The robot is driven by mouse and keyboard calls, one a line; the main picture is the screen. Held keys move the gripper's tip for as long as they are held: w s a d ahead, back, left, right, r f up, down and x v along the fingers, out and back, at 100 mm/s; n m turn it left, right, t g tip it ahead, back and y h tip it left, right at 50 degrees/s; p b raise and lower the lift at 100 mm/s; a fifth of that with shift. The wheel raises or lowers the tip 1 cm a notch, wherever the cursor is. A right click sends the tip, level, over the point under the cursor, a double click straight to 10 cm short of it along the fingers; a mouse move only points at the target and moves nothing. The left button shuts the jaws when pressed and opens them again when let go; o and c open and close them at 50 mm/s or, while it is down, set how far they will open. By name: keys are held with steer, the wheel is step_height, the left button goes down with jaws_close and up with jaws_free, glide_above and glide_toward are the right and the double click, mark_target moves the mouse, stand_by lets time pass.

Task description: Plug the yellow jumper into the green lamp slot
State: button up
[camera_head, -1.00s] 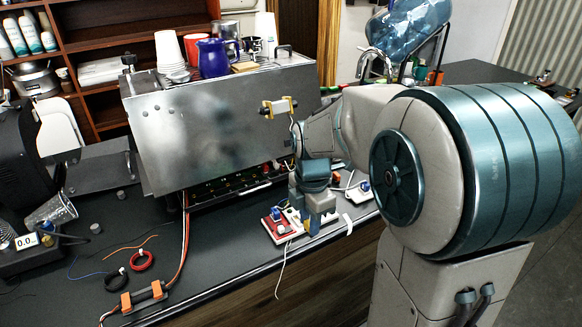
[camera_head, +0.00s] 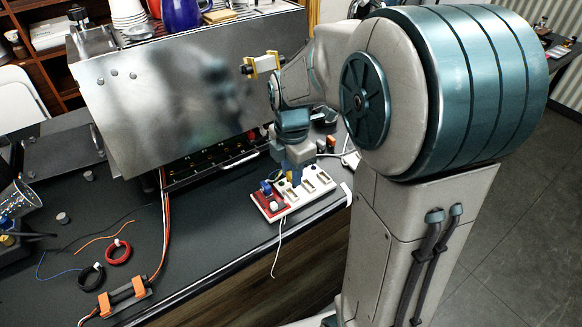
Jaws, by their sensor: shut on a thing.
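My gripper (camera_head: 296,165) points down just above a white strip with dark slots (camera_head: 314,184) at the counter's front edge. It is shut on a small yellow piece (camera_head: 289,177), which looks like the yellow jumper; the fingers hide most of it. A red block (camera_head: 270,204) with a blue part (camera_head: 266,187) sits at the strip's left end. The metal brewer (camera_head: 180,85) stands behind, with a dark low panel (camera_head: 215,160) under its front showing small coloured marks. I cannot make out which slot is the green lamp's.
An orange-ended part (camera_head: 124,297), a red ring (camera_head: 118,252) and a black ring (camera_head: 92,277) lie on the dark counter (camera_head: 200,225) at the left. Loose wires run beside them. Cups and a blue jug (camera_head: 181,14) stand on the brewer.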

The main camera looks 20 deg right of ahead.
steer(key=shift+f+b, duration=0.7)
steer(key=shift+f, duration=0.6)
steer(key=shift+f+b, duration=0.55)
steer(key=shift+f, duration=0.25)
stand_by(1.2)
steer(key=o, duration=1)
step_height(320, 180, up, 14)
steer(key=shift+f, duration=0.1)
stand_by(0.3)
